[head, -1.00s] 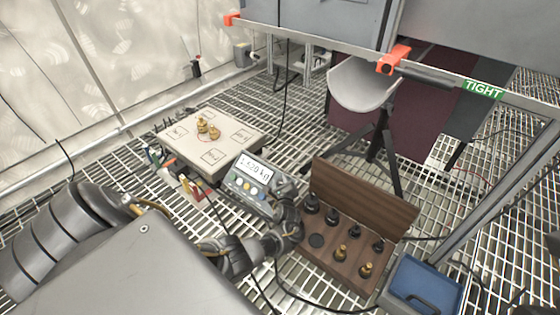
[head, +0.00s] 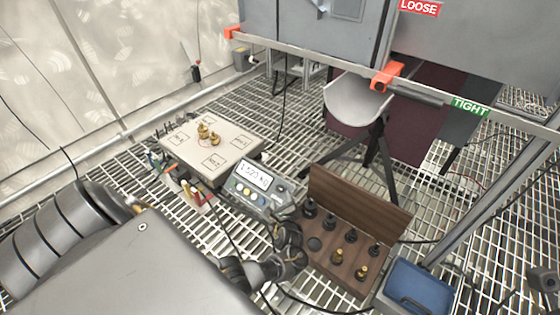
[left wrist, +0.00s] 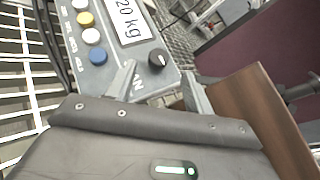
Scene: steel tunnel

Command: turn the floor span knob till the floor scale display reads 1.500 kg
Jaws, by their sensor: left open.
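The floor scale display (head: 253,175) is on a grey indicator box; it reads about 1.520 kg, and the left wrist view shows "20 kg" at the end of its reading (left wrist: 130,22). The black floor span knob (left wrist: 158,59) is on the box's face beside the display. My left gripper (left wrist: 160,80) is open, with one finger either side of the line to the knob; the knob lies just beyond the fingertips, and I cannot tell whether they touch it. In the head view, my left gripper (head: 287,232) is at the box's near right corner. My right gripper is not in view.
The scale platform (head: 226,148) carries brass weights (head: 205,131). A wooden weight case (head: 335,262) stands open close right of my left gripper. Cables cross the grating floor. A tripod cradle (head: 357,103) stands behind.

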